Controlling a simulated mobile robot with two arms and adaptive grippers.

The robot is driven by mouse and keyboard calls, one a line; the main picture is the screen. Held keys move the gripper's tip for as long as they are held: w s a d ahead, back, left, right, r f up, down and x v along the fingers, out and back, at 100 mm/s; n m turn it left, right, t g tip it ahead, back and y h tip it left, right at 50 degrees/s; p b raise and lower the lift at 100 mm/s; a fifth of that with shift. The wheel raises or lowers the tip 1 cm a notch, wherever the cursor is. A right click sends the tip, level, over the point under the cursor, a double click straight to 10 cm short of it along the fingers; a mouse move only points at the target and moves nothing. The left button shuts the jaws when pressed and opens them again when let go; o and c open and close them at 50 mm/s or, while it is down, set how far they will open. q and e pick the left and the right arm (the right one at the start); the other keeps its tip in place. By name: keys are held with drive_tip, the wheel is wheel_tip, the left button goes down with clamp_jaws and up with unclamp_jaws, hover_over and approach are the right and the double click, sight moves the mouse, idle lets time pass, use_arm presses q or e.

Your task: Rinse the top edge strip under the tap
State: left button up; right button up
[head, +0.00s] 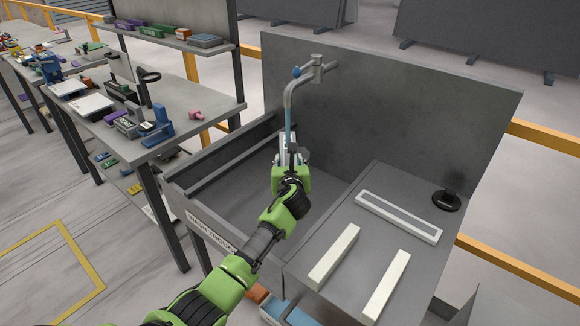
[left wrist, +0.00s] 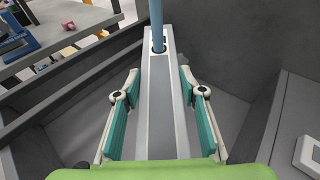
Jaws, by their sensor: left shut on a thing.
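My left gripper (head: 290,156) is over the wash trough (head: 240,205), below the tap (head: 303,80). In the left wrist view my left gripper (left wrist: 158,82) is shut on a long grey strip with pale edges (left wrist: 160,120), with a teal-padded finger on each side. A blue column of water (head: 288,122) runs down from the spout. In the left wrist view the water (left wrist: 157,20) meets the far end of the strip, near a dark spot. In the head view the gripper hides most of the strip. My right gripper is not in view.
On the ledge at right lie a white frame with a grey middle (head: 398,217), two white bars (head: 334,257) (head: 387,286) and a black round object (head: 446,201). A tall grey back panel (head: 400,115) stands behind the trough. A cluttered workbench (head: 200,95) is at left.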

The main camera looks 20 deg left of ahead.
sight(288, 140)
use_arm(q)
drive_tip(key=shift+w+a+r+b, duration=0.1)
drive_tip(key=shift+w+a+b, duration=0.25)
drive_tip(key=shift+w, duration=0.4)
drive_tip(key=shift+w+a+f+b, duration=0.1)
drive_tip(key=shift+w+a+b, duration=0.2)
drive_tip(key=shift+w, duration=0.45)
drive_tip(key=shift+w+a+r+b, duration=0.1)
drive_tip(key=shift+w+a+b, duration=0.25)
drive_tip(key=shift+w, duration=0.4)
drive_tip(key=shift+w+a+b, duration=0.2)
drive_tip(key=shift+w+b, duration=0.3)
drive_tip(key=shift+w, duration=0.1)
drive_tip(key=shift+w+a+b, duration=0.15)
drive_tip(key=shift+w+b, duration=0.3)
drive_tip(key=shift+w, duration=0.15)
drive_tip(key=w+b, duration=0.2)
drive_tip(key=b, duration=0.1)
drive_tip(key=shift+w+a, duration=0.35)
drive_tip(key=shift+a, duration=0.05)
drive_tip(key=shift+w+a+b, duration=0.15)
drive_tip(key=shift+w+b, duration=0.4)
drive_tip(key=shift+b, duration=0.25)
drive_tip(key=shift+w+a+b, duration=0.15)
drive_tip(key=shift+w+b, duration=0.4)
drive_tip(key=shift+b, duration=0.2)
